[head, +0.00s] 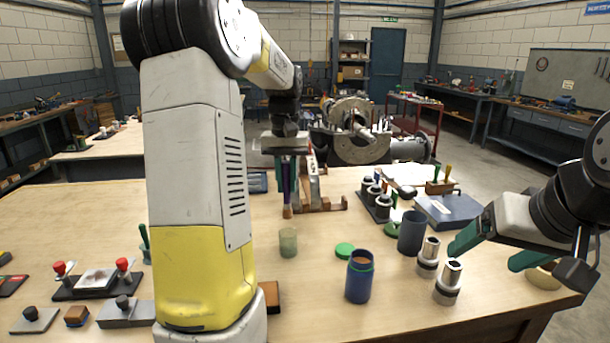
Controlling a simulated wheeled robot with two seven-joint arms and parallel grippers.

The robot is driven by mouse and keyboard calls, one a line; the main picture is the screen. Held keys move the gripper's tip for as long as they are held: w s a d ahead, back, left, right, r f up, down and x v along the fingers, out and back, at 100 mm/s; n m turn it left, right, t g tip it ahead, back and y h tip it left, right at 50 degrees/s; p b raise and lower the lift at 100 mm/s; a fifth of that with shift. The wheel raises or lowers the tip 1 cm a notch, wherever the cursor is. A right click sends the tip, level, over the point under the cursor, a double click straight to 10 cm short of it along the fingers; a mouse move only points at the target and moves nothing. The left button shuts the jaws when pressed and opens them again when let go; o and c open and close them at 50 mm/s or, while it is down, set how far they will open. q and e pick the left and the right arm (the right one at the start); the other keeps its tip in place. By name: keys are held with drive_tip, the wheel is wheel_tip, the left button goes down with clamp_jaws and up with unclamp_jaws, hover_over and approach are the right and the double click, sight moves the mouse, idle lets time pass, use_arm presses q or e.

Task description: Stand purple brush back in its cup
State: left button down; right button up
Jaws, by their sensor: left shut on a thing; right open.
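My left gripper (288,178) is shut on the purple brush (287,193), holding it upright with its brown tip (287,212) pointing down. A small translucent green cup (288,243) stands on the table below and nearer to me in the picture. The brush tip is apart from the cup; from this view I cannot tell whether it is above the table or touching it. My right gripper (494,252) is open and appears empty at the right, beside two metal cylinders.
A blue jar (358,284), green lid (345,250), dark cup (411,232) and metal cylinders (428,258) (448,285) stand right of the green cup. A wooden stand (327,204) is close behind the brush. My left arm hides much of the left table.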

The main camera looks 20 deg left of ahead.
sight(287, 203)
use_arm(q)
drive_tip(key=shift+f, duration=4.35)
drive_tip(key=c, duration=1.2)
unclamp_jaws()
drive_tip(key=shift+r, duration=0.1)
wheel_tip(287, 203, up, 7)
drive_tip(key=shift+r, duration=0.3)
